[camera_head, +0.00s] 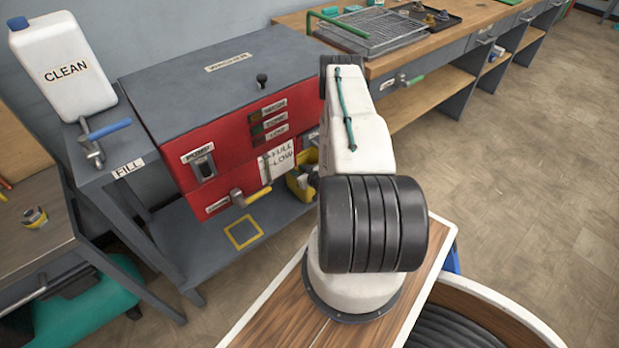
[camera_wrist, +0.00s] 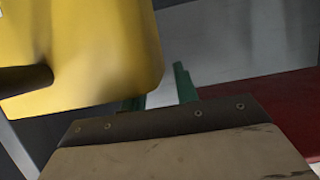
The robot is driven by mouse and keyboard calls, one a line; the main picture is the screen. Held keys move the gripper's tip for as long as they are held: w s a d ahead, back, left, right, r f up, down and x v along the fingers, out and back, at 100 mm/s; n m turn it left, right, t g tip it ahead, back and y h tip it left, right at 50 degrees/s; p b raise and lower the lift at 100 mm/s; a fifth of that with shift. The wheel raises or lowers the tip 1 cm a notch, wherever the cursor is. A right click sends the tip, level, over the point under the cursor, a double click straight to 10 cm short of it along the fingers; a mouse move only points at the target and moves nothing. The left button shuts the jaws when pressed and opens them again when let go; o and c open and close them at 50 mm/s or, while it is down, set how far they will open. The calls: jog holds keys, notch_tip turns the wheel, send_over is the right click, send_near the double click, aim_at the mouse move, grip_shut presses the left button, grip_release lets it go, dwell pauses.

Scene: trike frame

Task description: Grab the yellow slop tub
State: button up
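The yellow slop tub (camera_head: 299,187) stands on the low grey shelf in the head view, at the right end under the red cabinet, partly hidden by my arm. In the wrist view the yellow tub (camera_wrist: 95,45) fills the upper left, very close, with a dark bar (camera_wrist: 25,79) across its left side. My gripper (camera_wrist: 160,92) shows two green fingers standing apart. The tub's lower corner covers part of the left finger. The right finger is clear of the tub, with a gap between them. My gripper is hidden behind my arm in the head view.
A red and grey cabinet (camera_head: 222,100) with a yellow-handled tap (camera_head: 248,196) overhangs the low shelf. A yellow square outline (camera_head: 243,232) is marked on the bare shelf (camera_head: 200,250). A white CLEAN jug (camera_head: 65,75) stands at left. A workbench (camera_head: 450,40) runs along the back right.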

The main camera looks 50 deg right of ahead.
grip_shut()
dwell(1.4)
